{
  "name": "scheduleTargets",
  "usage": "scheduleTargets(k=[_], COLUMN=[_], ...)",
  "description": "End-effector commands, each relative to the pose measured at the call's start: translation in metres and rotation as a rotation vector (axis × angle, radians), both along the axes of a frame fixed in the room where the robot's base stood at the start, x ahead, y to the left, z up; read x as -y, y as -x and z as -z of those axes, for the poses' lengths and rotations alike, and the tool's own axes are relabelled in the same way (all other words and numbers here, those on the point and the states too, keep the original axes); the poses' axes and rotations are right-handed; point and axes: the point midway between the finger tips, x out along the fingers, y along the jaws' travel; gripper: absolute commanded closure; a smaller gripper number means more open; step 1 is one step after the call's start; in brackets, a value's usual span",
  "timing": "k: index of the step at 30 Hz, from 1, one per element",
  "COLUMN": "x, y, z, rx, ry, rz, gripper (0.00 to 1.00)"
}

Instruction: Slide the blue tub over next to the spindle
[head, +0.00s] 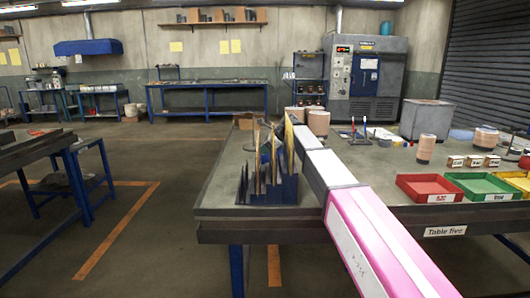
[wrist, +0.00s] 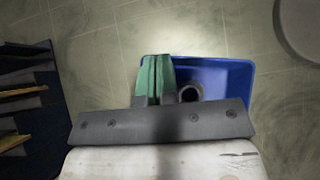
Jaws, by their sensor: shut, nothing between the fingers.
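The blue tub (wrist: 232,75) lies below my gripper in the wrist view, on the greenish-grey tabletop. My gripper (wrist: 156,68) has green fingers, shut with nothing between them, and they overlap the tub's left end. I cannot tell whether the fingertips are inside the tub or above it. A dark round ring (wrist: 190,92) shows beside the fingers, within the tub's outline; my gripper body hides the tub's near side. In the head view my pink and white arm reaches over the table and hides my gripper and the tub. I cannot pick out the spindle for certain.
A dark blue rack (head: 268,190) of upright boards stands left of my arm; it shows in the wrist view (wrist: 22,140). A pale round thing (wrist: 303,28) is at the upper right there. Red (head: 425,190) and green (head: 485,188) trays lie at right.

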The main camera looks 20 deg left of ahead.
Motion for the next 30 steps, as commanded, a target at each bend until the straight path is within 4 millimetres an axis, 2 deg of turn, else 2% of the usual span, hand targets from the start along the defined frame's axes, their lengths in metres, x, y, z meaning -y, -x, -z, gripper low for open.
scheduleTargets(k=[8, 14, 22, 30], x=[0.01, 0.04, 0.078, 0.101], y=[-0.003, -0.015, -0.024, -0.029], z=[0.0, -0.002, -0.044, -0.067], rx=[-0.001, 0.001, 0.002, 0.001], ry=[0.0, 0.0, -0.001, 0.0], rz=[0.0, 0.001, 0.001, -0.001], gripper=[1.0, 1.0, 1.0, 1.0])
